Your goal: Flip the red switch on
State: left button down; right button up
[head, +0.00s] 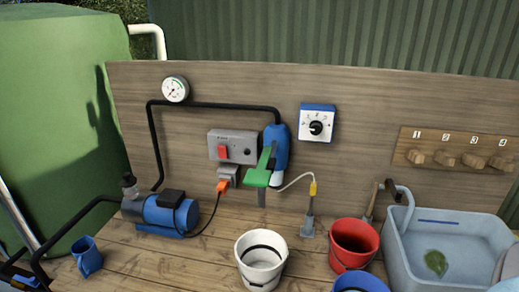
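The red switch (222,152) is a rocker on the left part of a grey box (243,136) fixed to the wooden back panel. A dark round knob or button sits to its right on the same box. From this view I cannot tell which way the rocker is tipped. Neither of my grippers can be made out in the head view, and nothing covers the switch.
Below the box, an orange plug (222,186) is at a grey socket. A green lever (258,176) on a blue cylinder (280,148) stands close right. A blue pump (170,212), white bucket (261,256), red bucket (353,243) and grey basin (455,228) occupy the bench.

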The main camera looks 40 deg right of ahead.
aim_at(222, 150)
jog(key=z, duration=0.85)
jog(key=j, duration=0.2)
jog(key=k, duration=0.05)
